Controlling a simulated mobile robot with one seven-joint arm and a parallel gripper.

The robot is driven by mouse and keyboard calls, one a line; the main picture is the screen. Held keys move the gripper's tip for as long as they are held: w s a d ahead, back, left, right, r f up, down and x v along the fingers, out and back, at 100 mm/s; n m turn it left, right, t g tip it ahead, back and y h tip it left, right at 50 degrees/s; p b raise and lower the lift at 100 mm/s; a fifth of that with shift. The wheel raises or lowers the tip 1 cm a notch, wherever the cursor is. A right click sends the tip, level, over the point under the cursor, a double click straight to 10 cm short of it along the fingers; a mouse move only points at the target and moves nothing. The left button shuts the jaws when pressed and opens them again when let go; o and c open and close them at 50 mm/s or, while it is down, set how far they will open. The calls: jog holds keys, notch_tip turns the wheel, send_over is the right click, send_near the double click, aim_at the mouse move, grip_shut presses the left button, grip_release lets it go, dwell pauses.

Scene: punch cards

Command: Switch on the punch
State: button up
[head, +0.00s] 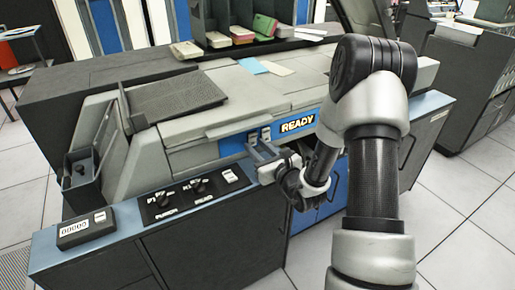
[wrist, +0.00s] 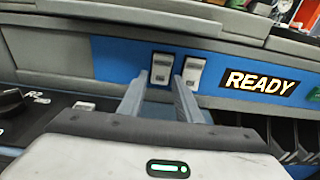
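The punch (head: 190,125) is a grey machine with a blue front panel. The panel carries a bright READY sign (head: 297,123), also clear in the wrist view (wrist: 259,82). Left of the sign are two pale switches, the left switch (wrist: 162,68) and the right switch (wrist: 192,70); both are small in the head view. My gripper (head: 262,152) is in front of this panel, below the switches.
A dark control plate (head: 195,195) with black knobs and a white switch (head: 230,176) lies left of my gripper. A counter box (head: 86,228) sits at the near left corner. Card stacks (head: 187,49) stand at the back.

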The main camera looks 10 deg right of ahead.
jog(key=p+v, duration=0.5)
jog(key=v, duration=1.2)
jog(key=shift+s+p, duration=0.2)
jog(key=shift+p, duration=0.2)
